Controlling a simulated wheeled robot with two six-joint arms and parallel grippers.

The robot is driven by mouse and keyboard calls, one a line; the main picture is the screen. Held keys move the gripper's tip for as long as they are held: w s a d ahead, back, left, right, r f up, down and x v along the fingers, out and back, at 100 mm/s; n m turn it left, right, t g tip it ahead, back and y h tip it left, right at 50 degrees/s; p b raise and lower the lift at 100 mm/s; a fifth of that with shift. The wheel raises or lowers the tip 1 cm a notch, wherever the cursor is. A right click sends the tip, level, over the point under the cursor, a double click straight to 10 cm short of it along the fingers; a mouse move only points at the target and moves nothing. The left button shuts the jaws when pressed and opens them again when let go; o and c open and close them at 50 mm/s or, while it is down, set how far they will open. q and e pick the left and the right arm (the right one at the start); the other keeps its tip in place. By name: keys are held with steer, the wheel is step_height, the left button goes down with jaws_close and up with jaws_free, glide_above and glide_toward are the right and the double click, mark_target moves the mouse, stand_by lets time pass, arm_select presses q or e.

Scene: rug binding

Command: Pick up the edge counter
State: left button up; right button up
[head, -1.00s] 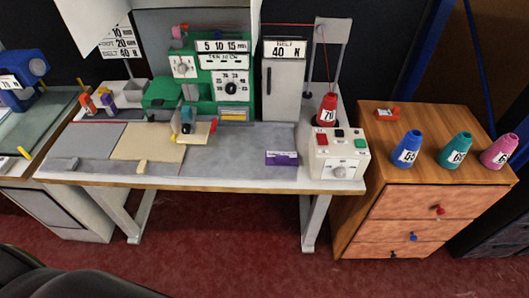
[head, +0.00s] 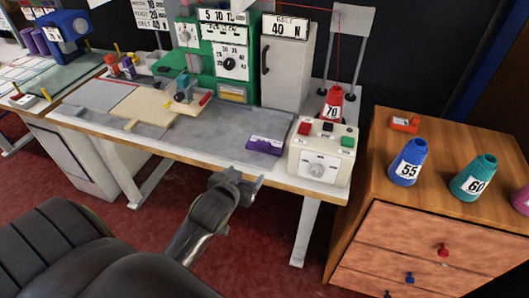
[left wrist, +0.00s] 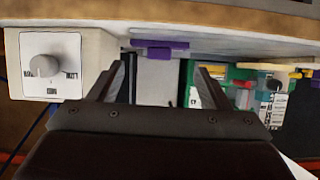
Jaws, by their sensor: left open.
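A purple block (head: 264,145) with a white label lies flat near the front edge of the table, left of the cream control box. Its label is too small to read, so I cannot tell whether it is the edge counter. A small orange-red device (head: 404,123) on the wooden cabinet could also be it. My left gripper (head: 240,182) is open and empty, in front of the table edge and apart from the purple block. In the left wrist view, the purple block (left wrist: 160,48) shows beyond and between the open fingertips (left wrist: 163,75). My right gripper is not in view.
The cream control box (head: 321,160) with a dial stands at the table's right corner, the red cone (head: 333,103) behind it. A green machine (head: 228,65) stands at the back. Blue (head: 408,164) and teal (head: 473,180) cones stand on the cabinet (head: 385,150). The grey tabletop (head: 210,135) is mostly clear.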

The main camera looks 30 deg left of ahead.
arm_select(q)
step_height(320, 180, up, 3)
glide_toward(262, 144)
steer(key=shift+t, duration=0.3)
steer(key=w+f, duration=0.2)
steer(key=w, duration=0.1)
steer(key=shift+w+f+b, duration=0.3)
steer(key=shift+f, duration=0.1)
steer(key=shift+a+r+x, duration=0.15)
steer(key=shift+a+x, duration=0.05)
steer(key=shift+x, duration=1.15)
steer(key=shift+a+r+x, duration=0.1)
steer(key=shift+a+x, duration=0.1)
steer(key=shift+x, duration=1.15)
steer(key=shift+c, duration=0.3)
steer(key=c, duration=1)
steer(key=shift+c, duration=0.2)
